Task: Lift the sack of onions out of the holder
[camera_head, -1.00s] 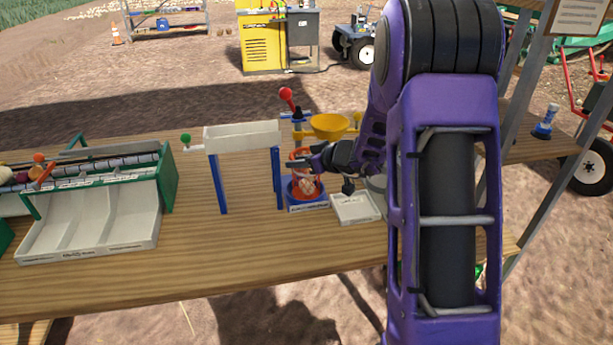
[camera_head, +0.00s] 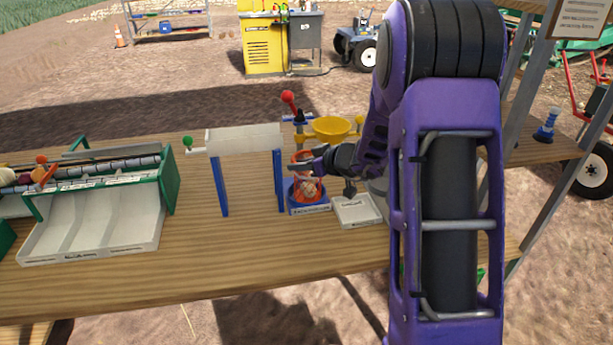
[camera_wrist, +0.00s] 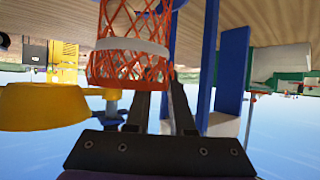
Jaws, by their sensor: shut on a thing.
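The sack of onions (camera_head: 309,188) is an orange-red mesh bag with pale contents. It stands upright in the blue holder (camera_head: 309,209) on the wooden table. My gripper (camera_head: 299,169) reaches in from the right and is shut on the upper part of the sack. In the wrist view, which is upside down, the sack's mesh (camera_wrist: 128,66) with a white band is at the finger ends of my gripper (camera_wrist: 164,78). The exact contact is partly hidden.
A white trough on blue legs (camera_head: 243,138) stands just left of the holder. A yellow funnel (camera_head: 331,127) is behind my gripper, and a white tray (camera_head: 356,211) is to the right. A green-framed sorter (camera_head: 90,215) fills the left. The table front is clear.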

